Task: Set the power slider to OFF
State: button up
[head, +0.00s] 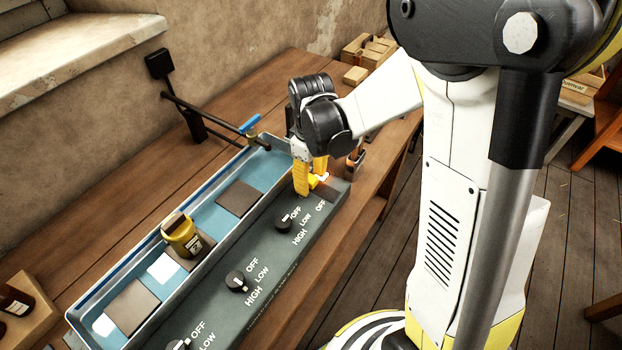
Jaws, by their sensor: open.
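The dark control panel (262,252) runs along the front of a long blue tray unit. My gripper (311,184) has yellow fingers and reaches down over the panel's far end. Its fingers are apart, and I see no object clearly held between them. The fingers cover much of the panel there, so I cannot make out the power slider or its setting. A brown strip (326,193) shows just beside the fingers, above an OFF label (321,206). I cannot tell whether the fingers touch anything.
Round black knobs (237,281) with OFF, LOW and HIGH labels line the panel. A blue-handled tap (249,124) rises behind the tray. Boxes (366,52) lie at the back of the wooden bench (262,95).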

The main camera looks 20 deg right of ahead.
aim_at(331, 195)
grip_shut()
jog(key=shift+s, duration=0.1)
jog(key=s+d, duration=0.2)
jog(key=s, duration=0.1)
jog(key=s+d, duration=0.1)
jog(key=shift+s+d, duration=0.25)
jog(key=shift+s, duration=0.1)
grip_release()
notch_tip(331, 195, up, 12)
dwell(0.3)
